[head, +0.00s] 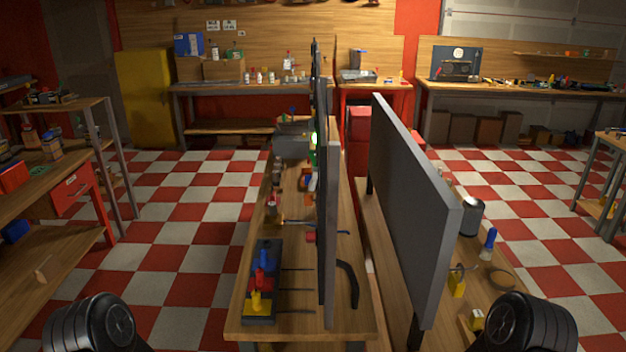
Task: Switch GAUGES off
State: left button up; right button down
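I cannot make out any switch or label reading GAUGES. A tall thin dark panel (330,220) stands edge-on on the middle workbench (245,318), so its faces are hardly visible. A second large grey panel (410,200) stands on the bench to the right, seen at a slant with a plain face. Neither of my grippers is in view; only dark rounded parts of my arms show at the lower left and lower right.
A yellow cabinet (146,98) stands at the back left. Cluttered benches line the back wall and the left side. The checkered floor is clear left and right of the middle benches.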

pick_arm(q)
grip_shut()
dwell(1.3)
